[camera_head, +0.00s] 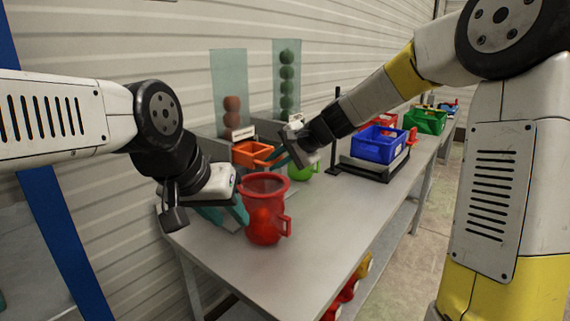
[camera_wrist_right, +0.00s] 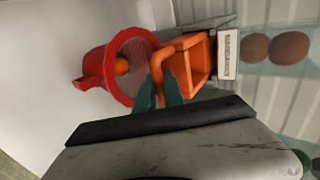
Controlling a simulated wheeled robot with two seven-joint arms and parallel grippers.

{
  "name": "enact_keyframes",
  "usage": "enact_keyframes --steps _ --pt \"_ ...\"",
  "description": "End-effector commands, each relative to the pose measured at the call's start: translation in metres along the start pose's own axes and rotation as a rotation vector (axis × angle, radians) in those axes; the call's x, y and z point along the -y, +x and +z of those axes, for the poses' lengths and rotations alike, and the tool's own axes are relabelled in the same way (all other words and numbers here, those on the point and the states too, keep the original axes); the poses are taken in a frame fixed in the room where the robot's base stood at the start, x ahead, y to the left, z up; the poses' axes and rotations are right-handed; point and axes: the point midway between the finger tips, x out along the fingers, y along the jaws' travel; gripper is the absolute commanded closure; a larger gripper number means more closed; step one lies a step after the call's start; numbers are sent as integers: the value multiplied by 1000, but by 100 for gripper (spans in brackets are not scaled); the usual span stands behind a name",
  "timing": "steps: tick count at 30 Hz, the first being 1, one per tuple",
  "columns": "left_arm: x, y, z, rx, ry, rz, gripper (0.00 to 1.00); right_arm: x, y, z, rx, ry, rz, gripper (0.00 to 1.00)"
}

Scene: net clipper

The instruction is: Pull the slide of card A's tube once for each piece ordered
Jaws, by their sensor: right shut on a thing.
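The left clear tube (camera_head: 229,88) holds brown round pieces (camera_head: 231,110). Below it is an orange slide (camera_head: 250,154) with a loop handle; the slide also shows in the right wrist view (camera_wrist_right: 197,62), next to a white card (camera_wrist_right: 228,54) whose text I cannot read. My right gripper (camera_head: 279,157) is shut on the slide's handle. A red jug (camera_head: 264,215) stands on the table in front of the slide. In the right wrist view an orange round thing (camera_wrist_right: 122,66) shows inside the jug. My left gripper (camera_head: 238,213) is at the jug's left side; its jaw opening is unclear.
A second clear tube (camera_head: 287,70) with green pieces stands to the right. A green cup (camera_head: 304,168) is partly hidden behind my right gripper. A blue bin (camera_head: 377,145) stands on a dark stand further right. The table's front (camera_head: 310,235) is clear.

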Motion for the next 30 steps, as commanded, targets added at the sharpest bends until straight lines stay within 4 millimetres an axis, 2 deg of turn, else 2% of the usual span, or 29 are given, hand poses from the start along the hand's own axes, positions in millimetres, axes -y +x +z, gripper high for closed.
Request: enact_keyframes --steps 30 --pt "0 0 0 0 0 0 64 46 55 -3 -6 0 -3 100"
